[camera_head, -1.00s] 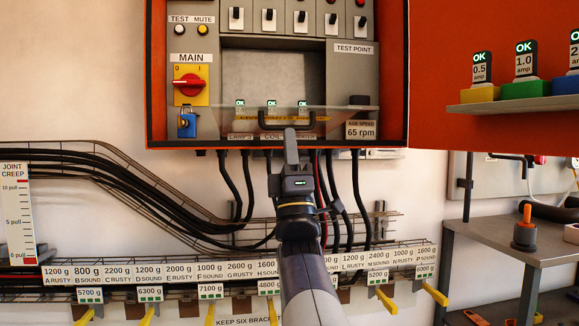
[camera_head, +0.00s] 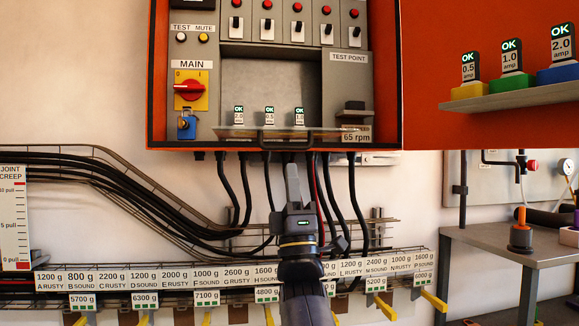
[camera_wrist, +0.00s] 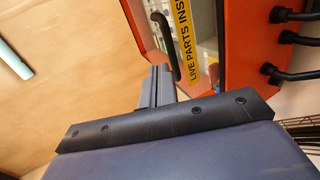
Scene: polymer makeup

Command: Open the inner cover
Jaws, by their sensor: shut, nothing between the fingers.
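The inner cover (camera_head: 330,133) is a clear panel across the lower front of the orange cabinet. It looks nearly edge-on, tilted outward from the recess. Its dark handle (camera_head: 285,146) is at its front edge. In the wrist view the handle (camera_wrist: 166,42) and the yellow "LIVE PARTS INS..." label (camera_wrist: 188,45) show just beyond the fingers. My gripper (camera_head: 292,172) is shut and empty, pointing up a little below the handle. In the wrist view the gripper (camera_wrist: 158,85) looks close to the handle; whether they touch cannot be told.
Several OK-marked fuses (camera_head: 269,116) stand in the recess. A red main switch (camera_head: 190,90) and blue padlock (camera_head: 187,125) are at the left. Black cables (camera_head: 247,185) hang below the cabinet, around my gripper. The orange door (camera_head: 430,60) stands open at the right with a fuse shelf.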

